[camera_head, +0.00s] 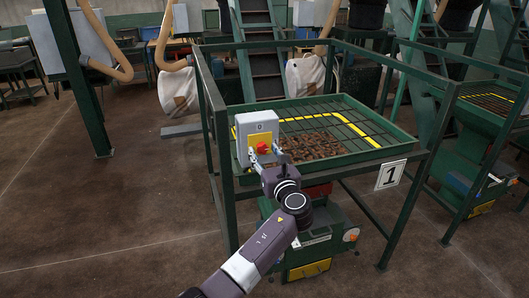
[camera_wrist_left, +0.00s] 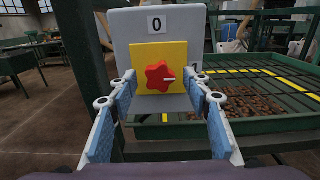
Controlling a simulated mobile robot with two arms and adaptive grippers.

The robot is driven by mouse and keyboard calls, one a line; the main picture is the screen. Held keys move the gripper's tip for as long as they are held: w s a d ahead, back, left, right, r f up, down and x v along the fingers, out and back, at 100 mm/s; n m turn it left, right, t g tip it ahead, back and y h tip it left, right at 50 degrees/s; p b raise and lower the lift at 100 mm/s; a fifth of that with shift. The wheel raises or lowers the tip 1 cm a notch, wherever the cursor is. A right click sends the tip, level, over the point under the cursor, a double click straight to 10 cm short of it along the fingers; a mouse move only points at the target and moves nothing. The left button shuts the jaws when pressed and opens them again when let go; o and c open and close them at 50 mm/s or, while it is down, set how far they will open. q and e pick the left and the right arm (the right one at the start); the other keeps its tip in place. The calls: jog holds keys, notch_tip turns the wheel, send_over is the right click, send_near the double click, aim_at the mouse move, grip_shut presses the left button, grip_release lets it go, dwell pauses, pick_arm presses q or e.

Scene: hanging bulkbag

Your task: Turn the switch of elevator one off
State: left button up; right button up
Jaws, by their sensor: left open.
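The switch is a red star-shaped knob (camera_wrist_left: 160,77) on a yellow plate (camera_wrist_left: 141,52) fixed to a grey box marked 0 (camera_wrist_left: 187,23). A white line on the knob points to the right in the left wrist view. In the head view the grey box (camera_head: 244,130) and red knob (camera_head: 262,148) sit on the green frame's left front corner. My left gripper (camera_head: 264,158) is open in front of the knob; its two blue-padded fingers (camera_wrist_left: 160,102) stand to either side and below it. I cannot tell whether they touch it. My right gripper is not in view.
A green frame with a grated hopper (camera_head: 312,146) holding brown pieces stands behind and right of the box. A sign marked 1 (camera_head: 390,174) hangs on its front. A second green hopper (camera_head: 497,105) stands at the right. Brown floor (camera_head: 90,220) is clear at the left.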

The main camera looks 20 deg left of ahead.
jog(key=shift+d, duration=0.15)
pick_arm(q)
jog(key=shift+c, duration=1.2)
jog(key=c, duration=0.9)
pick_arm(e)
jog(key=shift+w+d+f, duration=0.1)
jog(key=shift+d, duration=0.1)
